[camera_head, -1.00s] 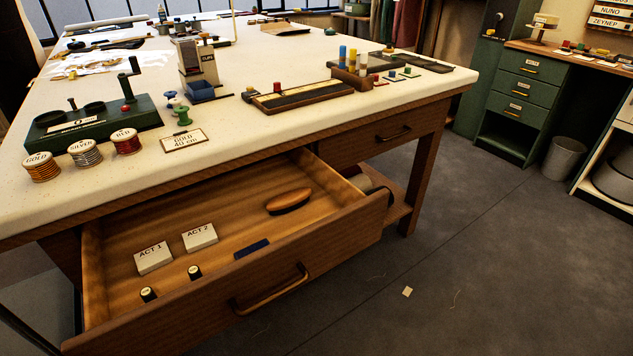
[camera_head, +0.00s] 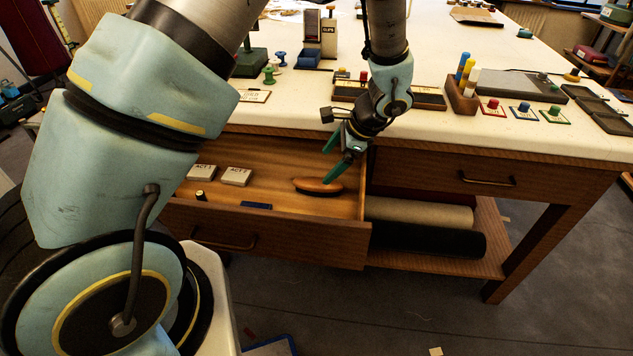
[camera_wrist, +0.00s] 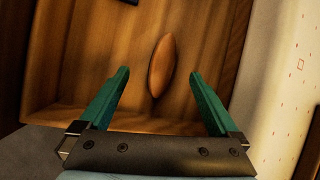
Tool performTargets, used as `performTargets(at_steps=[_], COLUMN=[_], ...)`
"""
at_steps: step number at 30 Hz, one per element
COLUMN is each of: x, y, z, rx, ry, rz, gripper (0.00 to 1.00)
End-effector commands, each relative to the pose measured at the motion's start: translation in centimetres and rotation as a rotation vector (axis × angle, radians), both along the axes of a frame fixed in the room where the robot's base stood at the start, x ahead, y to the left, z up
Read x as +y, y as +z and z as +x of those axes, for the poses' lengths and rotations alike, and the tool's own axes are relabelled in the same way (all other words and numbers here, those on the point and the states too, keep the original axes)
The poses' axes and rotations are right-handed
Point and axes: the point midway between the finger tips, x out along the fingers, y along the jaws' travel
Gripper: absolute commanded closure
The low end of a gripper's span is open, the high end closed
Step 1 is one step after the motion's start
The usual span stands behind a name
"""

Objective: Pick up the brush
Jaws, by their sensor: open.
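The brush (camera_head: 317,186), a brown wooden oval, lies in the open drawer (camera_head: 345,238) near its right end. In the wrist view the brush (camera_wrist: 162,66) lies on the drawer floor, a little beyond the fingertips and between their lines, its long side running roughly away from me. My gripper (camera_head: 330,163), with green fingers, is above the brush and tilted down toward it. In the wrist view the gripper (camera_wrist: 158,72) is open with nothing between its fingers. The brush's bristles are not visible.
The drawer also holds the ACT 1 card (camera_head: 203,172), ACT 2 card (camera_head: 236,176), a dark blue block (camera_head: 257,206) and a small dark spool (camera_head: 200,196). The tabletop (camera_head: 420,126) overhangs behind. Fabric rolls (camera_head: 425,240) lie on the shelf to the right.

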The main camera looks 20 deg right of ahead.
Motion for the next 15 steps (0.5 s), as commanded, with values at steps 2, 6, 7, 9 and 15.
performTargets(at_steps=[2, 6, 7, 9, 15], x=[-1.3, -1.5, -1.4, -0.9, -0.2], y=[-0.4, -1.7, -2.1, -3.1, -5.1], z=[-0.5, -0.3, -0.1, 0.4, 1.4], rx=[-0.009, -0.015, -0.014, -0.014, -0.014], ry=[-0.061, -0.094, -0.094, -0.094, -0.092], rz=[0.023, 0.038, 0.04, 0.038, 0.035], gripper=[0.03, 0.03, 0.03, 0.03, 0.03])
